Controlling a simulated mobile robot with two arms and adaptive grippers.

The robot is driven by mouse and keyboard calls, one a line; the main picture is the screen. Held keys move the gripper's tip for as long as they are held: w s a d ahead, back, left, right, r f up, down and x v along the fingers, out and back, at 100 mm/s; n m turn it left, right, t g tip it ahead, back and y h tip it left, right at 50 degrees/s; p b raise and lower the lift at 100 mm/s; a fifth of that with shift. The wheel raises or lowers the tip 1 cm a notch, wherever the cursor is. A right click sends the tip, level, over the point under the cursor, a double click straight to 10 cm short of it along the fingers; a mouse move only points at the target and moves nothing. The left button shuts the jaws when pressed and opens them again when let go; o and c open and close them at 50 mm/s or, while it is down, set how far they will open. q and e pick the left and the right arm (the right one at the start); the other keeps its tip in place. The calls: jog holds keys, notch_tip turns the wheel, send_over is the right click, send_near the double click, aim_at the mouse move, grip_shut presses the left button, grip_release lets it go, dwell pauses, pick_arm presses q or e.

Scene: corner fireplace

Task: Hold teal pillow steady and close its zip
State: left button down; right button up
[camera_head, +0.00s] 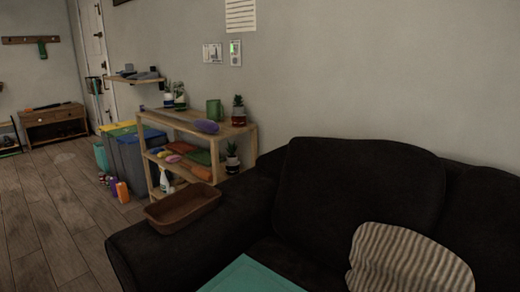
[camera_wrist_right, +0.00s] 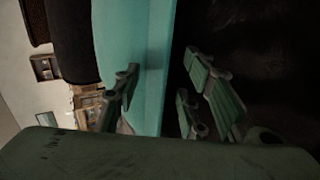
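The teal pillow (camera_head: 252,277) shows at the bottom edge of the head view, on the dark sofa and cut off by the frame. In the right wrist view the teal pillow (camera_wrist_right: 150,50) is a tall band in front of my right gripper (camera_wrist_right: 160,78). The right gripper's fingers are spread apart. One finger overlaps the pillow's left part, and the other is to the right of it against the dark background. I cannot tell whether either finger touches the pillow. No zip can be made out in either view. My left gripper is in neither view.
The dark sofa (camera_head: 345,190) fills the lower right. A striped cushion (camera_head: 405,262) lies on its seat, right of the pillow. A brown tray (camera_head: 184,207) rests on the sofa's left arm. A wooden shelf (camera_head: 250,145) with pots and cloths stands behind. Wooden floor (camera_head: 55,220) is open at left.

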jog(key=shift+o, duration=0.5)
jog(key=o, duration=0.5)
jog(key=shift+c, duration=0.2)
